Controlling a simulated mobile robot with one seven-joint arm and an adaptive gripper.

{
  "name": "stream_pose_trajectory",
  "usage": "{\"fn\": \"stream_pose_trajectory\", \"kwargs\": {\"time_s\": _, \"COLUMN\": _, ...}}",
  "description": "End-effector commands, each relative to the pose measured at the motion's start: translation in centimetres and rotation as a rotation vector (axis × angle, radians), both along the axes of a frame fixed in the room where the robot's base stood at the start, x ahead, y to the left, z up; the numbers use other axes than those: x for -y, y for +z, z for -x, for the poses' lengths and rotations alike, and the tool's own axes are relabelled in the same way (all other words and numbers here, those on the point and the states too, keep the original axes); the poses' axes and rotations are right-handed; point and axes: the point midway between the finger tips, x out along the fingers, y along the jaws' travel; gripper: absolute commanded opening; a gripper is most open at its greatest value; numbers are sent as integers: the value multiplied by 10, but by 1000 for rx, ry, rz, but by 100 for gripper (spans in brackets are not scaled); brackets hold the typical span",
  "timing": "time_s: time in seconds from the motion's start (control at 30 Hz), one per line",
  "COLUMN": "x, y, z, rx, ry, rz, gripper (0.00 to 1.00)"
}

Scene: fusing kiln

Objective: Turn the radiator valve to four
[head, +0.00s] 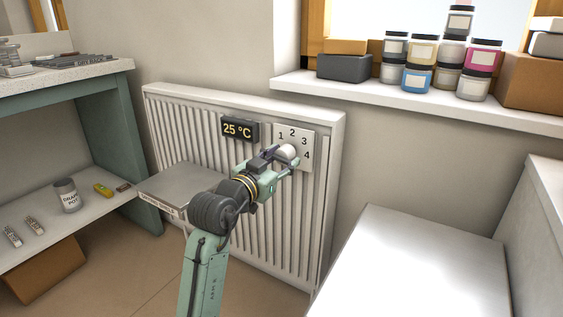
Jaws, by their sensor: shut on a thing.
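The white radiator (222,230) stands against the wall in the middle of the head view. A white plate (308,134) with the numbers 1 to 4 is at its upper right. The round white valve knob (288,151) sits at the lower left of these numbers. My gripper (284,156) is at the knob, with its fingers shut on it. The fingers and wrist cover part of the knob, and I cannot tell which number it points to. A dark display (240,129) left of the plate reads 25 °C.
A grey box-like surface (185,184) stands before the radiator, left of my arm. A white-topped block (410,265) is at the lower right. Jars (417,78) and boxes line the windowsill (400,112) above. A green bench (125,150) stands at the left.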

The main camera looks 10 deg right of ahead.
Motion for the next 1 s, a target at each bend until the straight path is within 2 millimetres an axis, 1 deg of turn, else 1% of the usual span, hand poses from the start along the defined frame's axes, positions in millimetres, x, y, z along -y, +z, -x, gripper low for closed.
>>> {"fn": "stream_pose_trajectory", "kwargs": {"time_s": 0.03, "x": 2, "y": -3, "z": 1, "rx": 19, "ry": -4, "rz": -19, "gripper": 16}}
{"fn": "stream_pose_trajectory", "kwargs": {"time_s": 0.27, "x": 2, "y": -1, "z": 1, "rx": 29, "ry": -5, "rz": -29, "gripper": 16}}
{"fn": "stream_pose_trajectory", "kwargs": {"time_s": 0.3, "x": 2, "y": -1, "z": 1, "rx": 29, "ry": -5, "rz": -29, "gripper": 44}}
{"fn": "stream_pose_trajectory", "kwargs": {"time_s": 0.57, "x": 1, "y": -1, "z": 1, "rx": 28, "ry": -3, "rz": -29, "gripper": 62}}
{"fn": "stream_pose_trajectory", "kwargs": {"time_s": 0.6, "x": 1, "y": -1, "z": 1, "rx": 27, "ry": -3, "rz": -28, "gripper": 63}}
{"fn": "stream_pose_trajectory", "kwargs": {"time_s": 0.87, "x": 0, "y": -1, "z": 1, "rx": 27, "ry": -2, "rz": -28, "gripper": 63}}
{"fn": "stream_pose_trajectory", "kwargs": {"time_s": 1.0, "x": -6, "y": -1, "z": 7, "rx": 28, "ry": -1, "rz": -26, "gripper": 63}}
